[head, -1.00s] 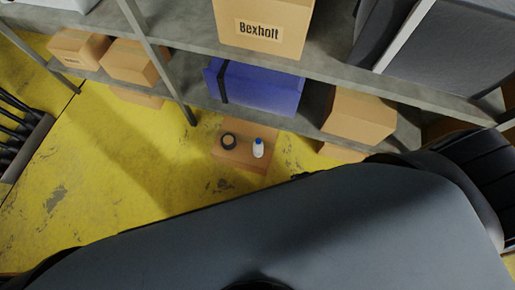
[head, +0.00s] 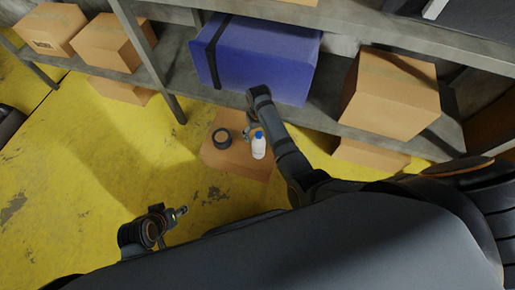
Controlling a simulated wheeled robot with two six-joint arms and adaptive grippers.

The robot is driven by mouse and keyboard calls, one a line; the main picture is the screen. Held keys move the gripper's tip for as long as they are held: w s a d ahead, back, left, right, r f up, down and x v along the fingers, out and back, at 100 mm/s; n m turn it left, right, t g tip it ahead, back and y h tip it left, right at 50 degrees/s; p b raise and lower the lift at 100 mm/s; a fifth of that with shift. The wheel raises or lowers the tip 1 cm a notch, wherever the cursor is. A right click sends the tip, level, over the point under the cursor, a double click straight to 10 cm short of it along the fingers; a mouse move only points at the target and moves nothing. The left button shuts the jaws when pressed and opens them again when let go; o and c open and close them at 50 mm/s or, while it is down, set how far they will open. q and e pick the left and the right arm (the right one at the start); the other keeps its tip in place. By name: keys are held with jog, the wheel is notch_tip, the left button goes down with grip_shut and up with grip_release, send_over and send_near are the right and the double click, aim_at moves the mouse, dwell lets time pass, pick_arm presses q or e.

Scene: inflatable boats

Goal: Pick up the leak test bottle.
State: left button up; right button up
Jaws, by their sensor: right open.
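The leak test bottle (head: 259,149) is small and white with a blue cap. It stands upright on a low brown box (head: 235,160) on the floor. My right gripper (head: 250,133) is open, just left of the bottle's cap in the head view; the arm passes close by on the bottle's right. I cannot tell whether the gripper touches the bottle, and nothing shows between its fingers. My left gripper (head: 179,212) is low over the floor, left of and nearer than the brown box. Its fingers are too small to read.
Behind stands a grey shelf (head: 330,112) with a blue case (head: 262,60) and cardboard boxes (head: 390,95). Yellow floor (head: 90,180) is clear at the left.

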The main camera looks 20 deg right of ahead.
aim_at(259, 141)
notch_tip(259, 141, down, 2)
jog(key=shift+f, duration=0.1)
jog(key=shift+w+f+b, duration=0.1)
jog(key=shift+f+b, duration=0.65)
jog(key=shift+b, duration=0.1)
pick_arm(q)
jog(key=w+r+t+b, duration=0.1)
jog(key=w+r+t, duration=0.8)
jog(key=w, duration=0.4)
pick_arm(e)
jog(key=shift+w+d+f, duration=0.1)
jog(key=shift+f, duration=0.55)
notch_tip(259, 141, down, 2)
jog(key=shift+f+b, duration=0.1)
jog(key=shift+b, duration=0.55)
pick_arm(q)
jog(key=w+r+t, duration=0.2)
jog(key=r, duration=0.5)
jog(key=w+a+r+t, duration=0.1)
jog(key=w+r+t, duration=0.1)
jog(key=r, duration=0.5)
jog(key=shift+r+t, duration=0.25)
jog(key=shift+t, duration=0.55)
pick_arm(e)
jog(key=c, duration=1.7)
